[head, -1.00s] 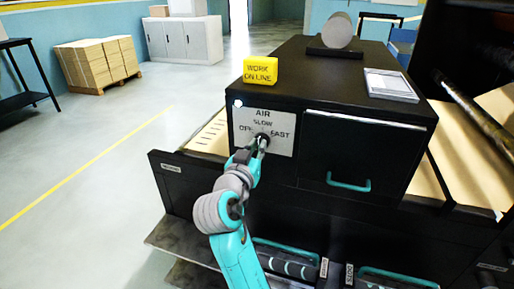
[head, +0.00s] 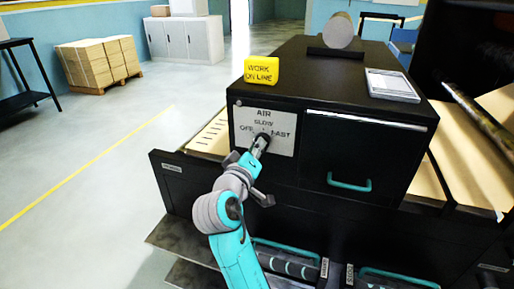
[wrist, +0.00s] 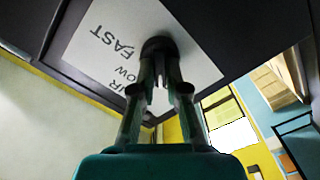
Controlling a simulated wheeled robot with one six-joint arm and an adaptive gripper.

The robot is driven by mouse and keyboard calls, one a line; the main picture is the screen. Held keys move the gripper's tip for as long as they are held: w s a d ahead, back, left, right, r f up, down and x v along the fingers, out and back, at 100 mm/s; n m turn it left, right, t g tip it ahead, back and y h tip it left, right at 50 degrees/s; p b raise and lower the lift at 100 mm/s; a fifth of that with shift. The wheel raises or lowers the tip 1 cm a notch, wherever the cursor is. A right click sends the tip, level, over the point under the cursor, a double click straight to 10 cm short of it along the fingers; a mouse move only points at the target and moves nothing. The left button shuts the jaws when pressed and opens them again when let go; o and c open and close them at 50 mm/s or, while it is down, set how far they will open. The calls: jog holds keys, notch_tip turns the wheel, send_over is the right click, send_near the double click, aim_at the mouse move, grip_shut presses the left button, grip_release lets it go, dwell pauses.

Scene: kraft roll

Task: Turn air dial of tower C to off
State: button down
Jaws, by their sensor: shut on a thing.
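The air dial (head: 264,137) is a dark round knob on a white panel (head: 280,146) on the front of the black cabinet. The panel reads AIR, SLOW, OFF and FAST, with OFF left of the dial and FAST right. My gripper (head: 260,145) is shut on the dial, reaching it from below left. In the wrist view both fingers (wrist: 160,70) close on the dark dial (wrist: 158,44), and the panel (wrist: 120,35) appears turned, with FAST readable. The fingers hide part of the dial, so I cannot tell where it points.
A yellow WORK ON LINE block (head: 261,71), a grey roll (head: 338,30) and a framed sheet (head: 391,85) sit on the cabinet top. A drawer with a teal handle (head: 349,183) is right of the panel. Open floor (head: 90,190) lies to the left.

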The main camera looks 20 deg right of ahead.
jog(key=shift+n, duration=1.2)
jog(key=c, duration=1.2)
grip_release()
jog(key=shift+a, duration=0.1)
jog(key=v, duration=1.2)
jog(key=shift+f, duration=0.1)
